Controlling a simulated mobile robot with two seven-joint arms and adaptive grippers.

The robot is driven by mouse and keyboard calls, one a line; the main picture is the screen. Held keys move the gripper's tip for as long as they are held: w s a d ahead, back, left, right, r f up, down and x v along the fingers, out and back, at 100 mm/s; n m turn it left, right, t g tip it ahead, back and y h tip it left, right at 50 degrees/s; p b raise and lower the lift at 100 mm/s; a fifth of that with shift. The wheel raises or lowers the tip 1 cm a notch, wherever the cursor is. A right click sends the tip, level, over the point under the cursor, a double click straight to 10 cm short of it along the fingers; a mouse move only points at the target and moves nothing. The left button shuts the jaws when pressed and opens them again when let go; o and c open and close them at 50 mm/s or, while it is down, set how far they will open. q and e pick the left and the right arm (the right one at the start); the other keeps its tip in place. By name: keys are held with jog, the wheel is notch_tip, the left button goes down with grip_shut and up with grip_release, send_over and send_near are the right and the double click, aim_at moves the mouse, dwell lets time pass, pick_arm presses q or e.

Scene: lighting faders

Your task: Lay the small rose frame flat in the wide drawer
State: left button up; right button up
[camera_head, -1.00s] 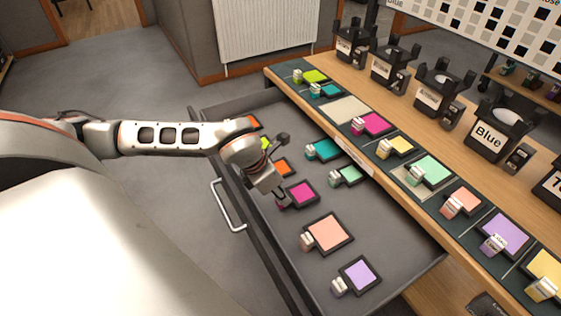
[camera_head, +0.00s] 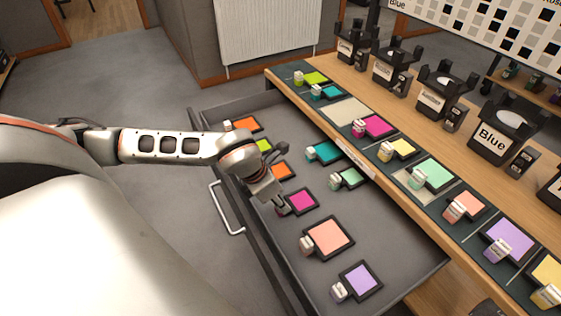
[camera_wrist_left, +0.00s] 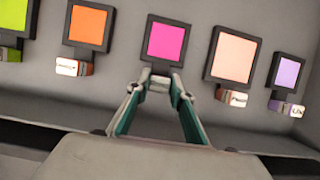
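The small rose frame (camera_head: 302,201), a magenta square with a dark border, lies flat in the open wide drawer (camera_head: 405,262). In the left wrist view the rose frame (camera_wrist_left: 166,42) has a small pale block (camera_wrist_left: 160,84) at its near edge. My left gripper (camera_head: 281,205) is low over the drawer at that block. In the left wrist view the fingertips of my left gripper (camera_wrist_left: 160,78) stand on either side of the block. I cannot tell whether they press on it. My right gripper is in no view.
Flat in the drawer also lie a salmon frame (camera_head: 328,237), a lilac frame (camera_head: 361,279), an orange frame (camera_head: 282,171), a teal frame (camera_head: 325,152) and others. The counter above holds another magenta frame (camera_head: 374,126) among several frames. The drawer handle (camera_head: 225,208) sticks out in front.

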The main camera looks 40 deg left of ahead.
pick_arm(q)
jog(key=o, duration=0.4)
jog(key=shift+r, duration=0.1)
jog(key=w+d+r+p+v, duration=0.1)
jog(key=w+p+v, duration=0.1)
jog(key=v, duration=1.6)
jog(key=shift+r+p, duration=0.2)
jog(key=shift+p, duration=0.55)
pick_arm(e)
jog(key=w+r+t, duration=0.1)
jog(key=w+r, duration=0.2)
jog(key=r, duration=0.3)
